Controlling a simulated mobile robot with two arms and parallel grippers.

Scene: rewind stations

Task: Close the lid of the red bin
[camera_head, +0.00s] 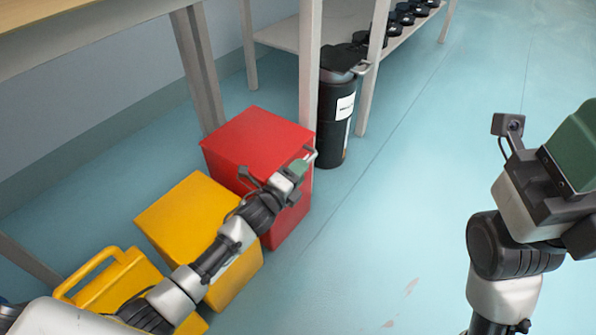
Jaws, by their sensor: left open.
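The red bin (250,140) stands on the floor left of centre, beside a table leg. Its flat red top looks level and shut, with no opening showing. My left gripper (309,156) is open at the top right front corner of the bin, with nothing seen between its fingers. I cannot tell whether it touches the bin. My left arm hides part of the bin's front. My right gripper (574,148) is at the right edge of the view, away from the bin, and its fingers cannot be made out clearly.
A yellow bin (178,212) stands next to the red one, and a yellow container with a handle (98,272) is nearer. A black canister (334,125) stands behind the red bin. A wooden table (60,35) overhangs at left. The blue floor at centre is clear.

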